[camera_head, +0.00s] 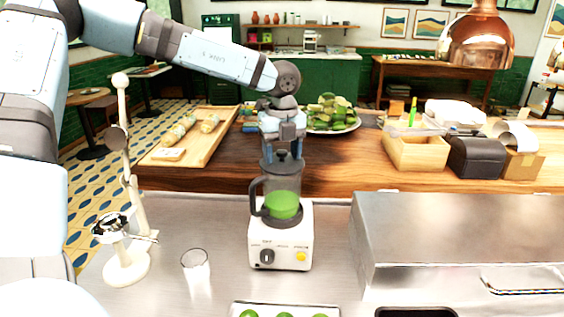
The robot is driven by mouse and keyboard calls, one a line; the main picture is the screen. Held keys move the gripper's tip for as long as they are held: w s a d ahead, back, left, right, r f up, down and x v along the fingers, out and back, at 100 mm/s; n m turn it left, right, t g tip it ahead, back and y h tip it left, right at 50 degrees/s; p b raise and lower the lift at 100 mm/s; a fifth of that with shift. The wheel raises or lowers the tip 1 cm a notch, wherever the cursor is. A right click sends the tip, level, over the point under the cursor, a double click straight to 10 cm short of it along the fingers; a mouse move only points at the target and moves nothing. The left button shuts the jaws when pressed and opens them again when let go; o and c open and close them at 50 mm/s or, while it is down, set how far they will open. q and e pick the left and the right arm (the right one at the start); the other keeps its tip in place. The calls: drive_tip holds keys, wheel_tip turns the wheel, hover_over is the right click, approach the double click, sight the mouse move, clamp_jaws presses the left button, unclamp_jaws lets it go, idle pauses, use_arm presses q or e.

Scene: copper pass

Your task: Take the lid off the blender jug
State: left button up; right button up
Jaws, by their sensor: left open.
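The blender jug (283,187) is clear with a dark handle on its left side and bright green contents low inside. It stands upright on a white blender base (281,239) with a dark knob and a yellow button. A dark lid (286,163) with a small knob on top sits on the jug. My left gripper (284,148) points down directly above the lid, its fingers open around or just above the lid's knob; I cannot tell whether they touch it. My right gripper is not in view.
A glass (196,270) and a cream lever press (125,262) stand to the left. A steel box (460,240) is close on the right. A tray (240,309) with green fruit lies in front. Behind are a wooden board (190,142) and a plate of green pieces (333,128).

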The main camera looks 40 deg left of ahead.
sight(282, 151)
use_arm(q)
drive_tip(key=c, duration=1)
drive_tip(key=shift+r, duration=0.1)
wheel_tip(282, 151, up, 20)
drive_tip(key=shift+b, duration=0.45)
